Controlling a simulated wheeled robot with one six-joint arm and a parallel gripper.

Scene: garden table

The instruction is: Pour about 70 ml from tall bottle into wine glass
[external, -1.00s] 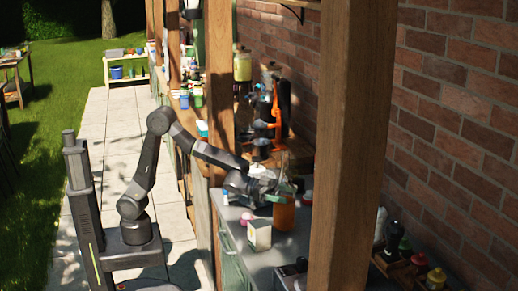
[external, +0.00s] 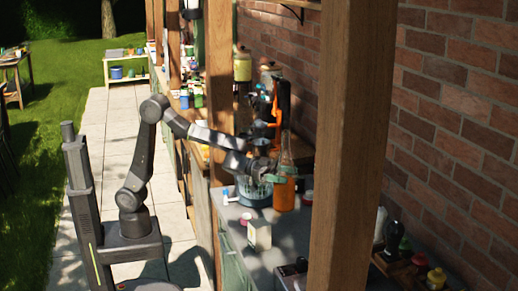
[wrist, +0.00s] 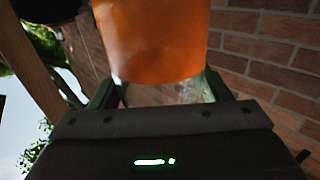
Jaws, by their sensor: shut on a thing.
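The tall bottle (external: 285,192) holds an orange liquid in its lower part and has a clear narrow neck. It stands close to upright at the end of my arm, over the grey counter. My gripper (external: 279,175) is shut on it, with green fingers around its body. In the wrist view the bottle (wrist: 155,40) fills the top middle, between the two green fingers (wrist: 160,92). I cannot tell whether its base touches the counter. I cannot make out the wine glass for certain; my gripper and the bottle may hide it.
A blue-grey round container (external: 254,192) stands just left of the bottle. A white carton (external: 259,236) and a pink item (external: 246,218) are nearer on the counter. A thick wooden post (external: 352,150) rises on the right, before the brick wall (external: 450,130).

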